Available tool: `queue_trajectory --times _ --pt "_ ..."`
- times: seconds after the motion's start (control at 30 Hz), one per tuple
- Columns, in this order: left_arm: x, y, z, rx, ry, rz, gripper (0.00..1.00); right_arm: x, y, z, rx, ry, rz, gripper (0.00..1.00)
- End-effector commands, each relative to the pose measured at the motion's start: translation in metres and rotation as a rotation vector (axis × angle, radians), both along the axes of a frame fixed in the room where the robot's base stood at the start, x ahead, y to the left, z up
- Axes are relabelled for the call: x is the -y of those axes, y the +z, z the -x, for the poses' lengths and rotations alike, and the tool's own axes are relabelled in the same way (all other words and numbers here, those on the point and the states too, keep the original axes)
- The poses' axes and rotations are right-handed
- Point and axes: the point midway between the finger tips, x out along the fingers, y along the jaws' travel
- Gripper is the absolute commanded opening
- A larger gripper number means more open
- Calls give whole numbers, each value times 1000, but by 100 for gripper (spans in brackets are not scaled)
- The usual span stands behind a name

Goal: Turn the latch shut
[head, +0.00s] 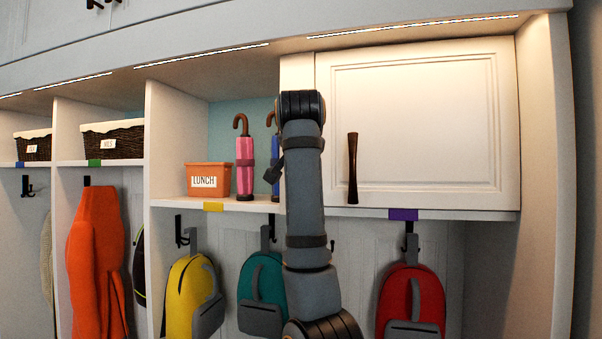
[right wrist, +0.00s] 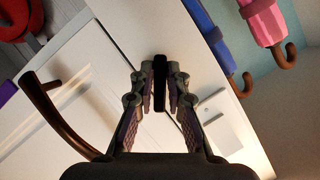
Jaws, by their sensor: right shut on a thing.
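The white cabinet door (head: 420,125) is closed against its frame in the head view, with a dark brown upright handle (head: 352,168) near its left edge. In the right wrist view the handle (right wrist: 62,118) is at the left. A short dark bar, which looks like the latch (right wrist: 160,78), sits by the door's edge in the right wrist view. It lies at a slant to the seam of the door. My right gripper (right wrist: 161,92) is shut on this bar, fingers on either side. In the head view my right arm hides the gripper and latch. My left gripper is not in view.
A pink umbrella (head: 245,165), a blue umbrella (head: 275,160) and an orange lunch bin (head: 208,179) stand in the open cubby left of the door. Yellow (head: 188,290), teal (head: 262,285) and red (head: 398,295) backpacks hang below. A small pale plate (right wrist: 212,108) is beside the latch.

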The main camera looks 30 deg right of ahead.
Motion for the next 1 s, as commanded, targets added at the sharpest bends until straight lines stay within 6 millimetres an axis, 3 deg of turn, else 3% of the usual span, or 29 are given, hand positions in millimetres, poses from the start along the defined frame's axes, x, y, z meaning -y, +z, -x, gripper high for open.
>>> queue_trajectory --times 0.03,0.6,1.0 --pt "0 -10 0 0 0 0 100 1 -5 1 35 -2 -27 0" --pt "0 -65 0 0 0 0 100 4 -12 5 443 -1 -374 0" --pt "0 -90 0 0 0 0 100 4 -13 5 651 1 -552 0"
